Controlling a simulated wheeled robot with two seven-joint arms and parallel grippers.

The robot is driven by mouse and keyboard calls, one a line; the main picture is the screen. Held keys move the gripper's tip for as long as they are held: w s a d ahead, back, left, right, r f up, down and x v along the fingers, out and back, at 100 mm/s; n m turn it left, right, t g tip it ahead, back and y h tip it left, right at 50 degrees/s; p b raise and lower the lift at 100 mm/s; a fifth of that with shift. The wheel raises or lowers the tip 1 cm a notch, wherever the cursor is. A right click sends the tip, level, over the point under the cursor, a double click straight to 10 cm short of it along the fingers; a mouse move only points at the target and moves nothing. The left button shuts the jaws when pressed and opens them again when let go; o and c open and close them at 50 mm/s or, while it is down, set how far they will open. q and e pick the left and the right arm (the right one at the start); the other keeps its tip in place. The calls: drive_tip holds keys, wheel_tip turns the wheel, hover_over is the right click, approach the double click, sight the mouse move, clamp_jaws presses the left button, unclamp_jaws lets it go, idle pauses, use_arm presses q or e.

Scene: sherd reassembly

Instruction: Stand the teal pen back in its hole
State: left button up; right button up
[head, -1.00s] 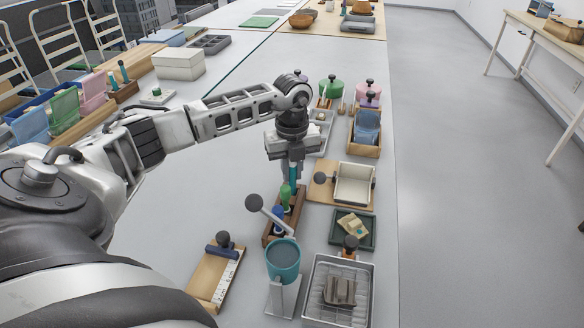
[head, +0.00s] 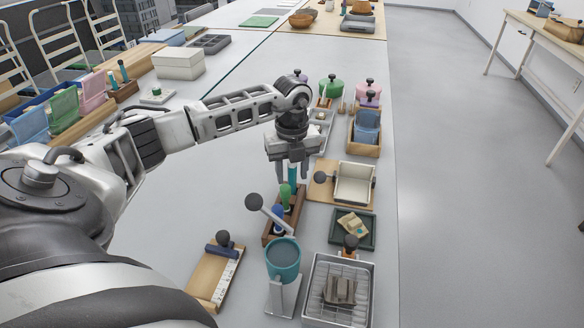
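The teal pen (head: 292,174) is upright at the far end of the wooden pen block (head: 270,232), beyond the green pen (head: 285,196). Its lower end meets the block's far end, but I cannot see clearly how deep it sits. My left gripper (head: 292,163) points down right above the teal pen, with its fingers spread apart on either side of the pen's top. A blue pen (head: 277,213) stands nearer in the same block, partly behind a grey lever. My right gripper is not in view.
A white open box (head: 354,185) and a dark green tray (head: 366,240) lie to the right. The table left of the block is clear.

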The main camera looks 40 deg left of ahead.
use_arm(q)
drive_tip(key=shift+r, duration=0.1)
drive_tip(key=shift+r, duration=0.4)
wheel_tip(320, 180, up, 15)
idle(0.5)
